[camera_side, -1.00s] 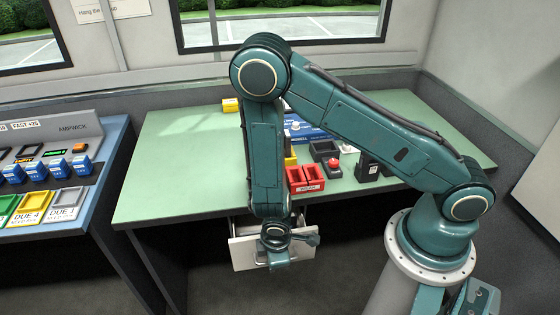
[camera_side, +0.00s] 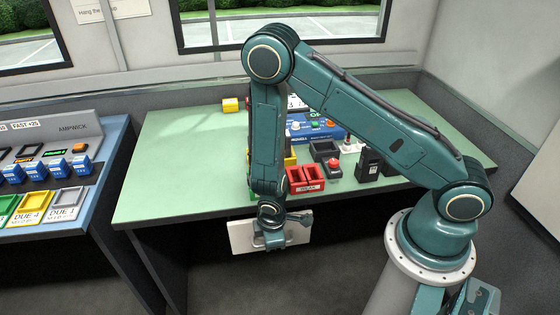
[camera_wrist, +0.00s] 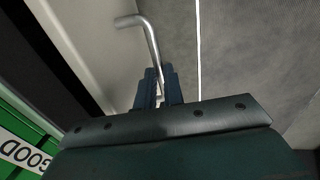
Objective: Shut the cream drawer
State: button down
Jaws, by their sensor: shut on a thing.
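The cream drawer (camera_side: 241,237) is under the front edge of the green-topped table in the side view. Its front panel sits close below the tabletop, and I cannot tell whether a small gap is left behind it. My gripper (camera_side: 272,240) is in front of the panel, pointing at it. In the wrist view the drawer front (camera_wrist: 72,42) is a pale strip, and its grey bar handle (camera_wrist: 150,38) runs down between the jaws of my gripper (camera_wrist: 158,85). The jaws are shut on the handle.
A blue console (camera_side: 60,190) stands to the left. The floor before the table is open.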

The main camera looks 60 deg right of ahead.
jog(key=c, duration=1.5)
grip_release()
jog(key=shift+r, duration=0.1)
notch_tip(320, 180, up, 13)
jog(key=s+a, duration=0.1)
jog(key=shift+s+a+r, duration=0.2)
jog(key=shift+s+a, duration=0.15)
jog(key=shift+a, duration=0.05)
